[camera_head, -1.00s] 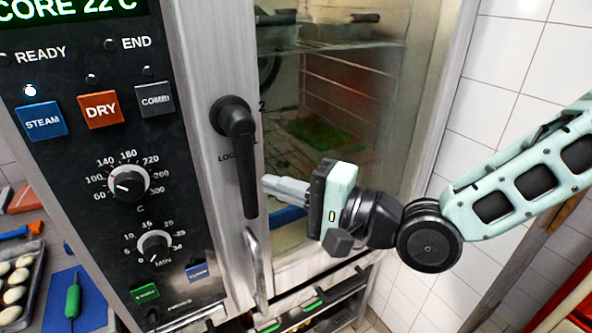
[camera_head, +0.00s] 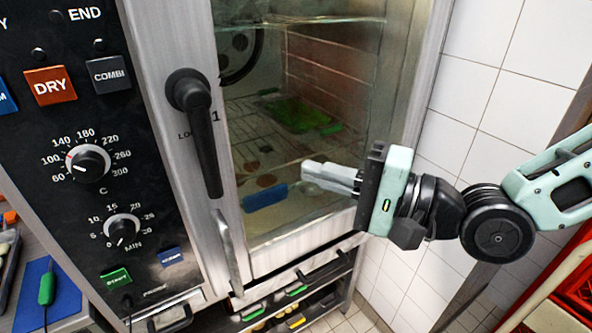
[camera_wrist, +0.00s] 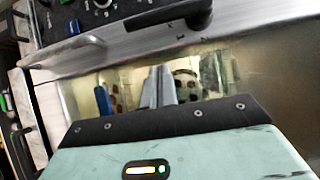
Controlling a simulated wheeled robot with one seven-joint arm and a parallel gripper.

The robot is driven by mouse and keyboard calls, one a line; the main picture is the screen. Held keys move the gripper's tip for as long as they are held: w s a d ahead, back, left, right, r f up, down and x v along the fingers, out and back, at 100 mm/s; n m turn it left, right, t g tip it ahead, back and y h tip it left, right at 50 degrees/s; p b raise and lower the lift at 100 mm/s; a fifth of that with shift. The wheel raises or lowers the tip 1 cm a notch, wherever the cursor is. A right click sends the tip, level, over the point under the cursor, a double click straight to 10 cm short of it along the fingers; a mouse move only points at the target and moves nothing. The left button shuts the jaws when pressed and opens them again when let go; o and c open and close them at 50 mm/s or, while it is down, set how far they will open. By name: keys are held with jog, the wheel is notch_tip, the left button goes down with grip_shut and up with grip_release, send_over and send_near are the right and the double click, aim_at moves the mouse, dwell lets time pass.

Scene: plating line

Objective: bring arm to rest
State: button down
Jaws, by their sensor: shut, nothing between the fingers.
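My gripper (camera_head: 306,172) is in front of the oven's glass door, its fingers together and empty, pointing left in the head view. In the wrist view my gripper (camera_wrist: 157,72) points at the glass. My arm reaches in from the right edge of the head view. The fingers are to the right of the black door lever (camera_head: 197,125), apart from it. The lever points down, and it also shows at the top of the wrist view (camera_wrist: 168,14). The oven door (camera_head: 330,215) looks closed.
A control panel (camera_head: 62,120) with knobs and buttons is at left. Below the lever is a metal handle (camera_head: 229,250). A rack with green-handled items (camera_head: 292,300) stands under the oven. White tiled wall (camera_head: 480,100) is at right. A blue board (camera_head: 48,285) lies lower left.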

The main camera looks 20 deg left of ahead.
jog(key=s+d+f+n+h+b, duration=0.1)
jog(key=d+f+n+h, duration=0.3)
jog(key=f, duration=0.3)
jog(key=s+d+f+n+h, duration=0.1)
jog(key=d+f+h, duration=0.3)
jog(key=f+h, duration=0.2)
jog(key=s+d+r+n+g+h, duration=0.1)
jog(key=s+d+n+h, duration=0.1)
jog(key=s+d, duration=0.3)
jog(key=s+d+r+n+g+h+b, duration=0.1)
jog(key=s+d+n+h, duration=0.1)
jog(key=s+d+h, duration=0.3)
jog(key=d, duration=0.4)
jog(key=shift+s+d+r, duration=0.15)
jog(key=shift+d+r, duration=0.15)
